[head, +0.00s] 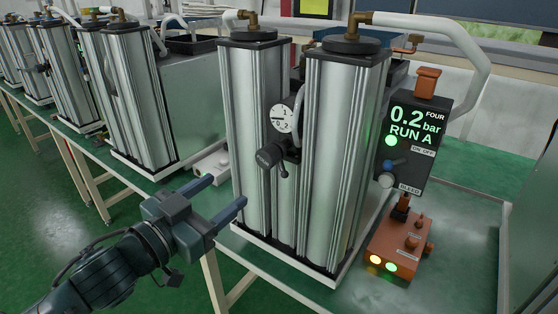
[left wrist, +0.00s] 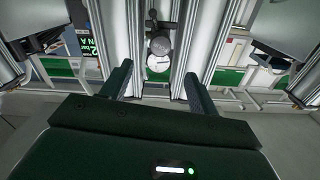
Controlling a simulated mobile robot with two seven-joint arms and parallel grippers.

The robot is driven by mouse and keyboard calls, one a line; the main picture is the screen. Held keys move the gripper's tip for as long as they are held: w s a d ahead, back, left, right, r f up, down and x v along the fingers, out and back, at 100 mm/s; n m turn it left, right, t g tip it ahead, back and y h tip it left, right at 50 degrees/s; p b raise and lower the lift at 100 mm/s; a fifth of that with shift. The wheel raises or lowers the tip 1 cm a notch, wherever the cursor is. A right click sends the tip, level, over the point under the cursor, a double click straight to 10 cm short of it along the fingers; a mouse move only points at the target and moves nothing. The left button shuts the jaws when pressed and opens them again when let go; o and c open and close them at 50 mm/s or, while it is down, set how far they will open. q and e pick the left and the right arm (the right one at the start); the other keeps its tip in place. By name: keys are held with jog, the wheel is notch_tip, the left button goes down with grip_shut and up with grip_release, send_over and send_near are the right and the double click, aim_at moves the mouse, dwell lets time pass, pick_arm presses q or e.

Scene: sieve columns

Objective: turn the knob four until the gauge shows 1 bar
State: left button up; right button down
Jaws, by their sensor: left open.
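The black knob (head: 269,155) sticks out from between the two silver columns of station four, just below a round white gauge (head: 283,118) marked 1 and 0.2. The display box (head: 409,125) labelled FOUR reads 0.2 bar and RUN A. My left gripper (head: 226,192) is open and empty, in front of the left column, lower than the knob and to its left. In the left wrist view the knob (left wrist: 160,45) and gauge (left wrist: 158,65) lie beyond the gap between the open fingers (left wrist: 157,88), clear of them. My right gripper is not in view.
An orange box (head: 397,250) with lit lamps stands on the bench right of the columns. A white hose (head: 480,50) arches over the display box. More column stations (head: 140,100) stand to the left. The space before the knob is free.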

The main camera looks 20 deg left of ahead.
aim_at(263, 161)
pick_arm(q)
jog(key=p+x, duration=0.2)
jog(key=x, duration=1)
jog(key=shift+a+r, duration=0.1)
jog(key=shift+w, duration=0.3)
jog(key=shift+w+d, duration=0.25)
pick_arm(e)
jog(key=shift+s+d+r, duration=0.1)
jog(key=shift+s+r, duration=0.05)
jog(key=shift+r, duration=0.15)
pick_arm(q)
jog(key=shift+c, duration=0.3)
jog(key=c, duration=0.9)
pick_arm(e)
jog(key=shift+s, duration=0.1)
